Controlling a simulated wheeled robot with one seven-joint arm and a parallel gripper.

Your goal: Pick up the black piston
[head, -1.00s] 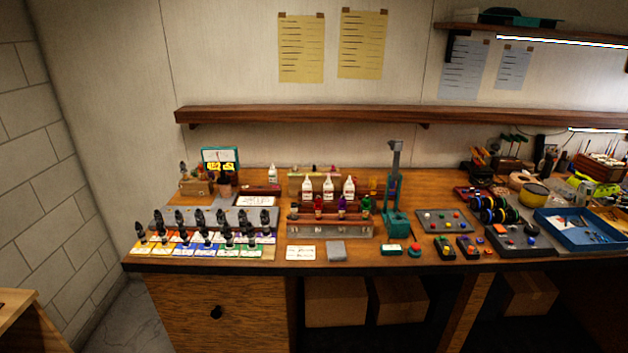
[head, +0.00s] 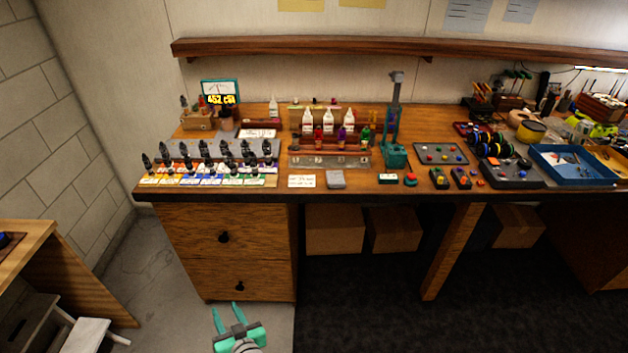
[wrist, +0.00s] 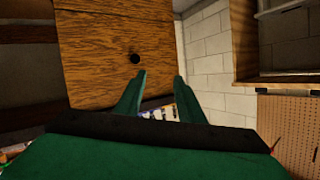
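Several small black upright parts (head: 205,150) stand in rows over coloured labels at the left front of the workbench. They look alike at this size, and I cannot tell which is the black piston. My gripper (head: 226,312) shows at the bottom of the head view, low in front of the drawers and well apart from the black parts. Its two green fingers are spread and empty. In the wrist view the open fingers (wrist: 161,76) show against the drawer front and wall, with a small patch of the labels visible between them.
The wooden workbench (head: 330,193) has drawers (head: 230,240) at its left and cardboard boxes (head: 335,231) below. A bottle rack (head: 330,160) and a green press (head: 395,156) stand mid-bench. A wooden table (head: 30,240) and white stool (head: 85,335) are at the left.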

